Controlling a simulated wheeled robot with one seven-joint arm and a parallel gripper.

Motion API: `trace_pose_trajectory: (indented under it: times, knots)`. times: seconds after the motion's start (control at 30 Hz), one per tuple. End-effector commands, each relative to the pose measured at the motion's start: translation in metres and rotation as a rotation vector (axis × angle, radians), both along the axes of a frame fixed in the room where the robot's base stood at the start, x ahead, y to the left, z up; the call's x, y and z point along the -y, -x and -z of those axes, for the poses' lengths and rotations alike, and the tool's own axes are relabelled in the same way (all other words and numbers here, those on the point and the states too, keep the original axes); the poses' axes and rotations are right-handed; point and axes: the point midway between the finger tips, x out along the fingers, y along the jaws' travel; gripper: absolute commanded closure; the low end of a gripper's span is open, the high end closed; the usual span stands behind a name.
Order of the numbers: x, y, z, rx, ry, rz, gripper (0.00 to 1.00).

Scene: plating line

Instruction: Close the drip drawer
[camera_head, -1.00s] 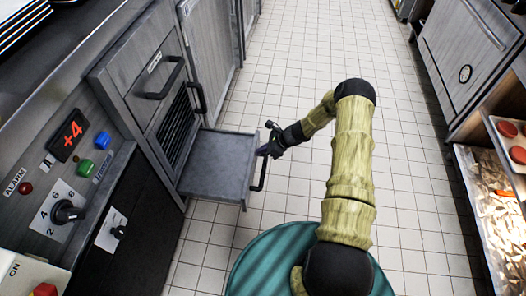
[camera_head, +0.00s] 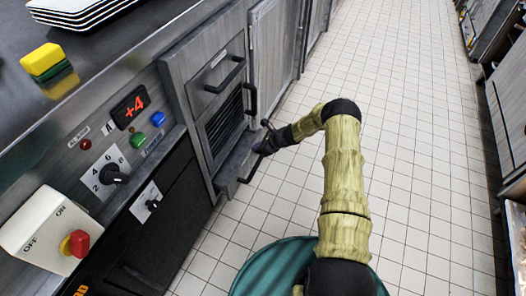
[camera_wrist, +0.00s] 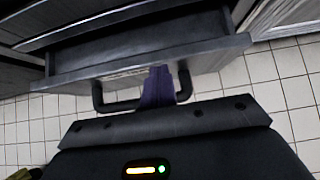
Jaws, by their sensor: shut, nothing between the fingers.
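The drip drawer (camera_head: 232,165) is a grey tray at the bottom of the metal cabinet in the head view. It sticks out a short way. In the wrist view its front panel (camera_wrist: 205,52) runs across the upper part, with the dark tray interior behind it. Its dark bar handle (camera_wrist: 118,105) hangs on the near side. My gripper (camera_head: 262,147) is at the drawer front. In the wrist view its purple fingers (camera_wrist: 157,86) are shut and empty, reaching to the front panel by the handle. They appear to touch the panel, but exact contact is hard to tell.
Above the drawer are a vented panel (camera_head: 223,122) and a front with a dark handle (camera_head: 226,76). A control panel with a knob (camera_head: 114,174) and a switch box with a red button (camera_head: 75,243) lie to the left. The tiled floor (camera_head: 400,130) to the right is clear.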

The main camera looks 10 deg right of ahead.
Motion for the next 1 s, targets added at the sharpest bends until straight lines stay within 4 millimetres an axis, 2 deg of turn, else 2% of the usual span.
trace_pose_trajectory:
  times: [0.23,0.73,1.0]
  knots:
    - [-0.008,-0.008,0.001,-0.001,0.000,0.015,1.00]
    - [-0.007,-0.009,0.001,-0.002,0.002,0.020,1.00]
    - [0.008,0.001,0.000,-0.004,0.001,0.016,1.00]
